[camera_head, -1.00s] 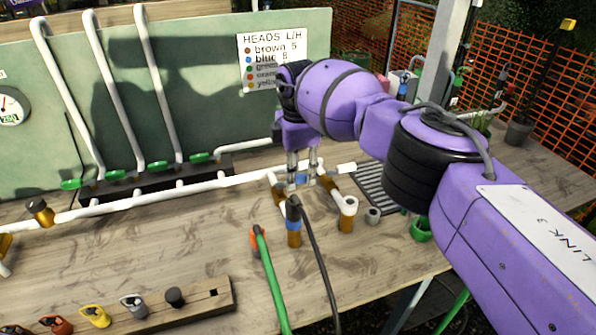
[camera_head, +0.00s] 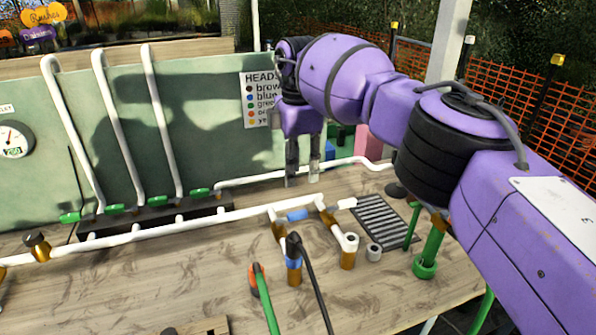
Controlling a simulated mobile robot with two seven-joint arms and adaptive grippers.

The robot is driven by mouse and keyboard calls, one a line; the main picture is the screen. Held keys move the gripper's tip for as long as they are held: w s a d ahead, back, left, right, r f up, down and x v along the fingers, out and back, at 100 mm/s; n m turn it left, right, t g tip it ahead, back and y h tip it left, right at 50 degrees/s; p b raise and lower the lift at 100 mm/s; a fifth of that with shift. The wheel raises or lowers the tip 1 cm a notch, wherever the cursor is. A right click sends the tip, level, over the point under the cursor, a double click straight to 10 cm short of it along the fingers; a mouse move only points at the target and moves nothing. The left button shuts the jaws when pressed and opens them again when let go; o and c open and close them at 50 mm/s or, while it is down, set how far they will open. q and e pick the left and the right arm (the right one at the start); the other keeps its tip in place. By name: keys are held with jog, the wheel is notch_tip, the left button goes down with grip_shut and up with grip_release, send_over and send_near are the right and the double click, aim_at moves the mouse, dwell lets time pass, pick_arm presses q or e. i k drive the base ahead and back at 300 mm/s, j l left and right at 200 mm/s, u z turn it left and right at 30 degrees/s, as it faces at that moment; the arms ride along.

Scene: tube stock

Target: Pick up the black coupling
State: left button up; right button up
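The wooden rack (camera_head: 205,326) is cut off by the bottom edge in the head view. Only a sliver of a dark piece, seemingly the black coupling (camera_head: 168,331), shows on it. My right gripper (camera_head: 303,176) hangs with its fingers pointing down over the back of the bench, behind the white pipe with the blue section (camera_head: 298,215). Its two fingers are apart with nothing between them. It is well behind and to the right of the rack. My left gripper is not in view.
A brown and blue upright stub (camera_head: 293,265) with a black hose stands mid-bench. A green hose (camera_head: 265,297) lies beside it. A small grey ring (camera_head: 373,252) sits near the dark grate (camera_head: 383,220). Bare bench (camera_head: 135,285) lies left of the hoses.

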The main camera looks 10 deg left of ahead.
aim_at(292, 252)
jog(key=k, duration=1)
